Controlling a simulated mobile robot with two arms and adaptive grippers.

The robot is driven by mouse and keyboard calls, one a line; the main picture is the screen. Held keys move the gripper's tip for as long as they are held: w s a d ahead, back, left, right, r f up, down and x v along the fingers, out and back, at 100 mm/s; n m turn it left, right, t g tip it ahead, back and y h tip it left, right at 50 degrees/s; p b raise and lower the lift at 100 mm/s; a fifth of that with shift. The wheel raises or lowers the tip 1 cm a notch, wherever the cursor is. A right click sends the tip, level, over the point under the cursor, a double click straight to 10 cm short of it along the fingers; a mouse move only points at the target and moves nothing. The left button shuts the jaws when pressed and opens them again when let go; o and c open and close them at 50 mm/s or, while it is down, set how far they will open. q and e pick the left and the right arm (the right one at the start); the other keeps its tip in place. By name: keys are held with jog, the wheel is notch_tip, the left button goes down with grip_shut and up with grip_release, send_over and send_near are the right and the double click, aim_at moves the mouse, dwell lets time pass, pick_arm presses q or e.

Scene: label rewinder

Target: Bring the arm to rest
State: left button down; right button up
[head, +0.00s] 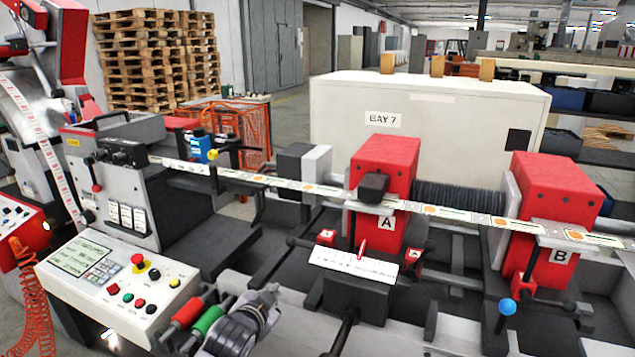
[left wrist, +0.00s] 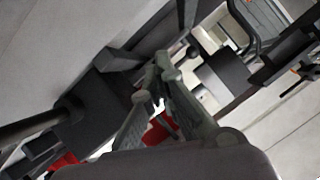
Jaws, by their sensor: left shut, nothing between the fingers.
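My left gripper (head: 270,294) is low in the head view, left of centre, in front of the label rewinder. In the left wrist view its two grey fingers (left wrist: 161,62) come together at the tips, with nothing held between them. Just left of it in the head view are a red handle (head: 187,312) and a green handle (head: 208,320). I cannot tell whether the gripper touches the machine. My right gripper does not show in either view.
The control panel (head: 118,281) with its buttons stands at the left. Red blocks A (head: 382,165) and B (head: 552,200) stand on the rewinder, with the label strip (head: 448,213) running across. A small white plate (head: 340,262) is right of the gripper. Pallets (head: 155,60) are behind.

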pick_arm(q)
jog(key=s+a+f+n+g, duration=0.1)
jog(key=s+f+n+g, duration=0.1)
jog(key=s+f, duration=0.5)
jog(key=s+a+f+n+g, duration=0.15)
jog(key=s+f, duration=0.25)
jog(key=s, duration=0.7)
jog(key=s+a+f+n+g+y, duration=0.1)
jog(key=s+a+g, duration=0.15)
jog(key=s, duration=0.85)
jog(key=s+a+f+n+g+y, duration=0.1)
jog(key=s+a+n+g, duration=0.15)
jog(key=s, duration=0.85)
notch_tip(320, 180, down, 31)
jog(key=s+m+g+b, duration=0.1)
jog(key=s+g+b, duration=0.1)
jog(key=b, duration=0.1)
jog(key=s+a+f+g+b, duration=0.1)
jog(key=s+a+f, duration=0.1)
jog(key=s+f, duration=1.4)
jog(key=shift+s+a, duration=0.25)
jog(key=shift+a, duration=0.05)
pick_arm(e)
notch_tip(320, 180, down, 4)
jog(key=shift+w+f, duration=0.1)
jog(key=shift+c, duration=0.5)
